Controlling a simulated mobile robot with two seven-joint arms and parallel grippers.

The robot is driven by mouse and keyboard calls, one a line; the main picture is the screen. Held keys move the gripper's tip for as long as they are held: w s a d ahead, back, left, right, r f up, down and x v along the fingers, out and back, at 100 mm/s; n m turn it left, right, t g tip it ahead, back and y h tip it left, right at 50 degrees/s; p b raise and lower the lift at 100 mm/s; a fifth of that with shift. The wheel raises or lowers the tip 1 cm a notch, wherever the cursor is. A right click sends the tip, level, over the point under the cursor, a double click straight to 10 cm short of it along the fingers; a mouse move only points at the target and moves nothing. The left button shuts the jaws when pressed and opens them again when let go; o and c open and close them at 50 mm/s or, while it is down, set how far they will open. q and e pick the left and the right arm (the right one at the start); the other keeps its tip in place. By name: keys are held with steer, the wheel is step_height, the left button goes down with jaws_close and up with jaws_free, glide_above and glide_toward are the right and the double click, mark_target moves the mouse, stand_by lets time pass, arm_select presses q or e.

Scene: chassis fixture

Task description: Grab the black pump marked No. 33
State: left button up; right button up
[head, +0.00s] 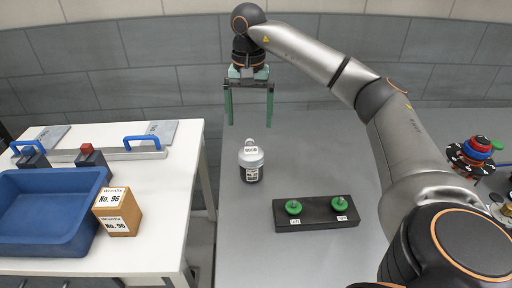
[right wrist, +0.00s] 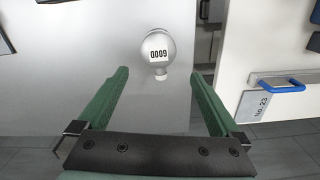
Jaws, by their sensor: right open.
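A small pump-like unit (head: 251,160) with a silver domed top and a dark lower body stands upright on the grey table. It has a white label on its side, too small to read as No. 33. In the right wrist view its silver top (right wrist: 158,48) shows a label of several digits, seen upside down. My right gripper (head: 250,122) has green fingers, is open and empty, and hangs above and behind the unit in the head view. In the right wrist view the unit is beyond the fingertips (right wrist: 158,75), apart from them. My left gripper is not in view.
A black block (head: 316,222) with two green knobs lies in front of the unit. A white table (head: 60,266) at left holds a blue tray (head: 52,240), a wooden box marked No. 96 (head: 117,212) and blue-handled fixtures. Coloured discs (head: 474,152) stand at right. A gap separates the tables.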

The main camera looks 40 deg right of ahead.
mark_target(251, 150)
step_height(251, 150, down, 6)
steer(key=shift+f, duration=0.25)
steer(key=shift+s+f, duration=0.15)
steer(key=shift+f, duration=1.2)
steer(key=shift+s+f, duration=0.1)
steer(key=shift+f, duration=1.25)
steer(key=shift+c, duration=0.2)
jaws_close()
steer(key=shift+r, duration=0.1)
